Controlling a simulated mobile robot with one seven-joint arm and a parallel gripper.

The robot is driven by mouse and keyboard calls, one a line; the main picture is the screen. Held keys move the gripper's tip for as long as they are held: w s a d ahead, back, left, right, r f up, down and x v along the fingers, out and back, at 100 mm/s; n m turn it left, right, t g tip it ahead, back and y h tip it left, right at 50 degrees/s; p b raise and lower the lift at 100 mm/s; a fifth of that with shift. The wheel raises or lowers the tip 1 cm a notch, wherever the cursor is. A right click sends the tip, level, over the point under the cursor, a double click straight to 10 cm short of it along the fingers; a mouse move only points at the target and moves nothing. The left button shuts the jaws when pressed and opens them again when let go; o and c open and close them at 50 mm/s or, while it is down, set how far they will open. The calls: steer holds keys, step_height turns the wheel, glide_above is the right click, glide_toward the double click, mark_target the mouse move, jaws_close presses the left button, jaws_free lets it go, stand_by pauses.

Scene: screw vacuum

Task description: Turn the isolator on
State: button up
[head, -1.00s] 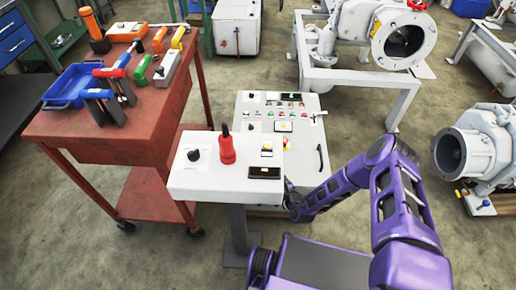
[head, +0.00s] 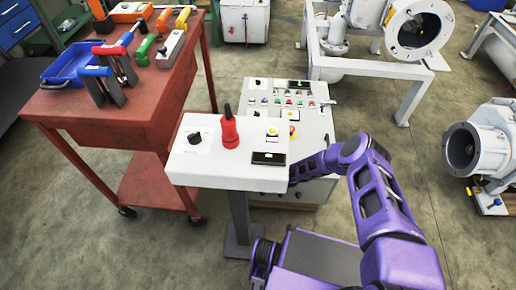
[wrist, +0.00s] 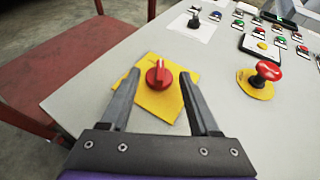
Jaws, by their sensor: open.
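The isolator is likely the red rotary knob (wrist: 159,76) on a yellow plate (wrist: 160,103) in the wrist view, on a light grey panel (wrist: 80,92). My gripper (wrist: 160,74) is open, with its fingers on either side of the knob and plate. A gap shows between each finger and the knob; whether the fingertips touch the panel I cannot tell. In the head view the control cabinet (head: 322,125) stands behind a white pedestal panel (head: 190,172), which hides my gripper and the knob.
A red mushroom button (wrist: 268,71) on a yellow base sits right of the knob. A black switch (wrist: 194,20) and several small buttons lie farther back. A red table (head: 95,125) with tools stands left. The pedestal has a red upright part (head: 229,133).

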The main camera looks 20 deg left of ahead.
steer(key=shift+b+x, duration=0.5)
steer(key=shift+x, duration=1.15)
steer(key=shift+d, duration=0.1)
jaws_close()
